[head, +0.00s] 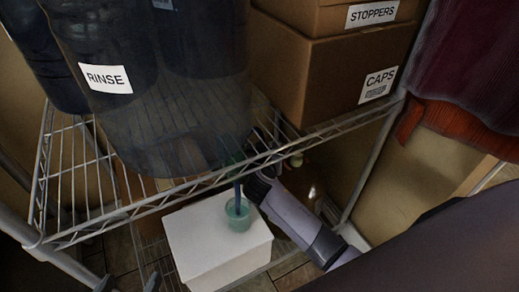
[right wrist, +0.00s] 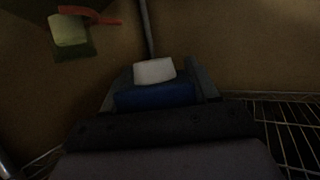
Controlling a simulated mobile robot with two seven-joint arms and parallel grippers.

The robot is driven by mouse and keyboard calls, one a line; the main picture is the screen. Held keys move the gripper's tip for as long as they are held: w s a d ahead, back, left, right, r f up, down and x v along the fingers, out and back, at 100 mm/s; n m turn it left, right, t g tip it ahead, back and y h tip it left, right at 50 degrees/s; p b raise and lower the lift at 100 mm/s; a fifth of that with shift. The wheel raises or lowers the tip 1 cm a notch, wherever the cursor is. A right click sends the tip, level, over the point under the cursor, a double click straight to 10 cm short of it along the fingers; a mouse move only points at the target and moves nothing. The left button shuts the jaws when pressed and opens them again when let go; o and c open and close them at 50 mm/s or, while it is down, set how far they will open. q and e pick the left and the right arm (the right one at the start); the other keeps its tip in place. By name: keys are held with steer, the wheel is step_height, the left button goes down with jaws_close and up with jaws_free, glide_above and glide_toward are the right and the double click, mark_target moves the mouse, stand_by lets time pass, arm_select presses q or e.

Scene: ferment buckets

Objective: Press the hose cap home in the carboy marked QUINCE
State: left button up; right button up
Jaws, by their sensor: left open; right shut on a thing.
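In the right wrist view my right gripper (right wrist: 158,85) is shut on a blue piece (right wrist: 153,95) with a white block-like top (right wrist: 154,70), held between its two dark fingers. A thin grey tube (right wrist: 148,30) rises behind it; I cannot tell whether they join, or whether this is the hose cap. In the head view, two dark tips at the bottom left edge seem to be my left gripper (head: 129,284), open and empty. No QUINCE label can be read, and I cannot pick out that carboy.
A dark translucent vessel marked RINSE (head: 160,110) and boxes marked STOPPERS (head: 320,18) and CAPS (head: 318,85) crowd the wire shelf (head: 75,205).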

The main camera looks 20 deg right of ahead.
steer(key=shift+d, duration=0.3)
steer(key=shift+w+d+f, duration=0.1)
steer(key=shift+d, duration=1.3)
steer(key=shift+w+d+f, duration=0.15)
steer(key=shift+d, duration=1.3)
steer(key=shift+w+d+f, duration=0.1)
steer(key=shift+d, duration=1.9)
steer(key=shift+d, duration=0.15)
steer(key=shift+d+f, duration=0.1)
steer(key=shift+w+d, duration=0.1)
steer(key=shift+d, duration=0.25)
